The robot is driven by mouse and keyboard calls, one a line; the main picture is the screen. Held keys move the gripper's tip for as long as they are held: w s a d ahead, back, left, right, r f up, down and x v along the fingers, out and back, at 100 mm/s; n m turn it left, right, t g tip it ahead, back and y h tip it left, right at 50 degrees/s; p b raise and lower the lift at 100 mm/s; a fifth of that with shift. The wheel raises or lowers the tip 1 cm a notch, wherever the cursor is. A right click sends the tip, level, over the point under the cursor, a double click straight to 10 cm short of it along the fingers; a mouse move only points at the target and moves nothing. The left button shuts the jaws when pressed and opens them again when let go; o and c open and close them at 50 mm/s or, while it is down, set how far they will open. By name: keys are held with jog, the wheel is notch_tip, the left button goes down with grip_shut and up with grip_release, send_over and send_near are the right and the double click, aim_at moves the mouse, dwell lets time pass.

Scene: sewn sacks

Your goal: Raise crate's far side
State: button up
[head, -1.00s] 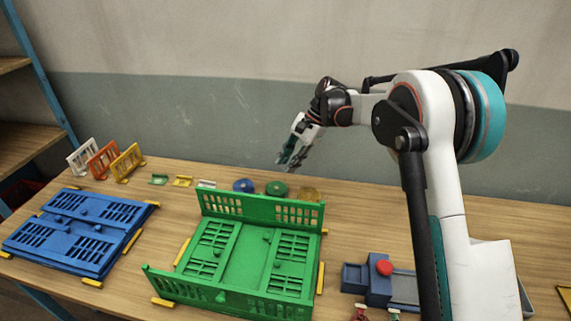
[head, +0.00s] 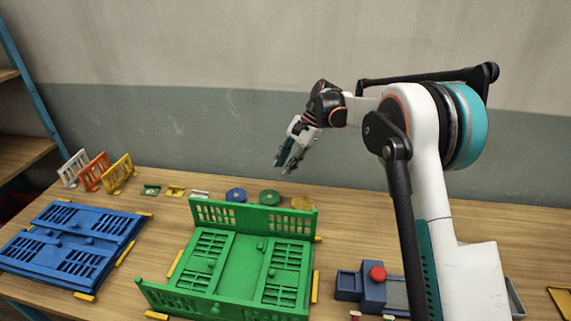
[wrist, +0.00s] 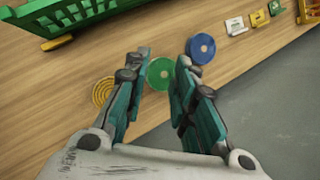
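The green crate (head: 235,262) stands on the table in the middle of the head view. Its far side (head: 253,218) stands upright, and its near side (head: 215,304) is also raised. The panels between them lie flat. Part of the crate shows at the top left of the wrist view (wrist: 90,12). My gripper (head: 285,168) is above and behind the far side, apart from it, pointing down. In the wrist view its two fingers (wrist: 160,62) are spread with nothing between them but the table and a green disc beyond.
A folded blue crate (head: 70,245) lies at left. White, orange and yellow panels (head: 118,172) stand behind it. Small clips and blue, green (head: 270,197) and yellow discs line the back edge. A blue device with a red button (head: 377,273) sits at right.

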jog(key=v, duration=1.1)
jog(key=shift+d+r, duration=0.25)
jog(key=shift+w, duration=0.1)
